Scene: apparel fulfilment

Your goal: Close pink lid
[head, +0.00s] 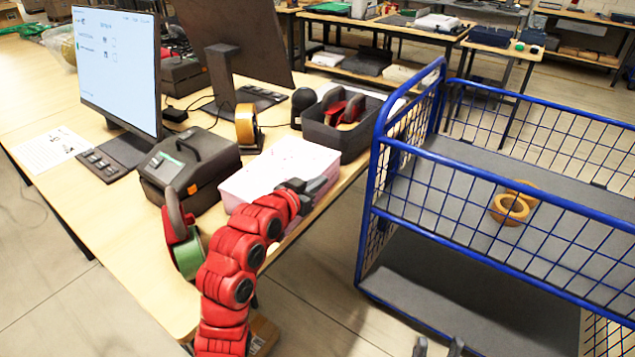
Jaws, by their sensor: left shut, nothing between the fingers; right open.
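A pink box (244,201) sits on the wooden table near its right edge. A flat, pale pinkish-white surface (284,163) covers its top; I cannot tell if this is the lid lying flat or something inside. My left gripper (318,186) is shut and empty at the box's front right corner, touching or just over its edge. The red arm hides part of the box's front. My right gripper (438,347) is open and empty at the bottom edge, low in front of the blue cart, with only its fingertips showing.
A dark case (190,168) stands left of the box, and a grey bin (345,135) behind it. A tape dispenser (180,237) lies near the front edge. A blue wire cart (500,190) holding tape rolls (510,208) stands to the right, across a narrow gap.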

